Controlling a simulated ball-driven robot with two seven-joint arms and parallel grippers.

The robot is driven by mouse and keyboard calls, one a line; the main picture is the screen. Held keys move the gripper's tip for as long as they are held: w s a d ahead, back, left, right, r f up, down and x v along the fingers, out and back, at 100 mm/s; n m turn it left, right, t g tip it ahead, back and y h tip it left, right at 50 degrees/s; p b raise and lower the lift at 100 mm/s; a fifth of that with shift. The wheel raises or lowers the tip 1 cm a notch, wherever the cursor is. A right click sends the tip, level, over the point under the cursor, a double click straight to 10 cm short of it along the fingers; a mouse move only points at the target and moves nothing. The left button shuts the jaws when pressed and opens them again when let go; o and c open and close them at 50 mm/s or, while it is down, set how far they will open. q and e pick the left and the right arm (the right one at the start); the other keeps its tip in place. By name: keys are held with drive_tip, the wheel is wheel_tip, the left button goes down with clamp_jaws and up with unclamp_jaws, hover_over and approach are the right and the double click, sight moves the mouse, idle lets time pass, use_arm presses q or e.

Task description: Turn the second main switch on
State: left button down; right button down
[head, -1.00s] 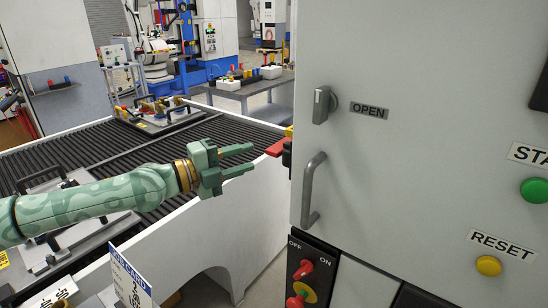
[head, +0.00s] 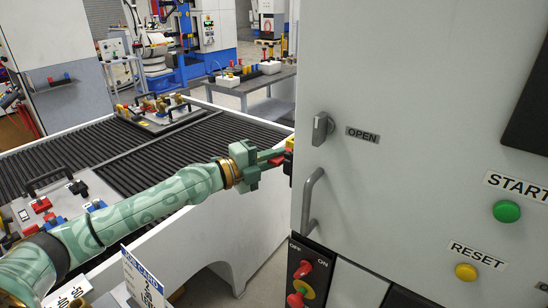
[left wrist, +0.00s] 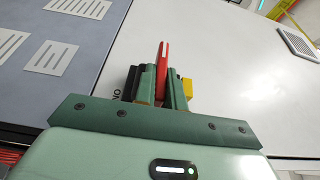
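A red switch handle (left wrist: 162,62) stands out from the cabinet's side, with a black part and a yellow part (left wrist: 187,87) beside it and a partly hidden "ON" label in the left wrist view. In the head view a bit of the red handle (head: 289,144) shows at the cabinet's left edge. My left gripper (head: 272,157) reaches it. In the left wrist view its two fingers (left wrist: 161,88) are closed in on both sides of the handle, with little or no gap. My right gripper is out of view.
The cabinet front (head: 400,190) has a grey latch (head: 321,128) marked OPEN, a bar handle (head: 311,200), a green START button (head: 507,211) and a yellow RESET button (head: 466,272). A roller conveyor (head: 150,150) with fixture trays lies left, below my arm.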

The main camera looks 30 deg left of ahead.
use_arm(q)
drive_tip(key=shift+r+p, duration=0.15)
drive_tip(key=shift+p, duration=0.45)
drive_tip(key=n+g+y+p, duration=0.1)
drive_tip(key=g+p, duration=0.2)
drive_tip(key=p, duration=0.3)
drive_tip(key=r+n+g+y+p, duration=0.1)
drive_tip(key=g+p, duration=0.2)
drive_tip(key=p, duration=0.3)
drive_tip(key=w+r+n+g+y+p, duration=0.1)
drive_tip(key=g+p, duration=0.3)
drive_tip(key=p, duration=0.2)
drive_tip(key=shift+d+r+y, duration=0.1)
drive_tip(key=shift+r+y, duration=0.05)
drive_tip(key=shift+y, duration=0.15)
drive_tip(key=shift+w+n+g+y+p, duration=0.3)
drive_tip(key=shift+n+g+p, duration=0.1)
drive_tip(key=shift+g+p, duration=0.45)
drive_tip(key=shift+g, duration=0.55)
drive_tip(key=shift+w+f+g+b, duration=0.15)
drive_tip(key=shift+f+g+b, duration=0.15)
drive_tip(key=shift+g+b, duration=0.3)
drive_tip(key=shift+w+n+g+b, duration=0.1)
drive_tip(key=shift+n+g+b, duration=0.3)
drive_tip(key=shift+g+b, duration=0.6)
drive_tip(key=shift+r+y, duration=0.1)
drive_tip(key=shift+y, duration=0.2)
drive_tip(key=c, duration=1.5)
unclamp_jaws()
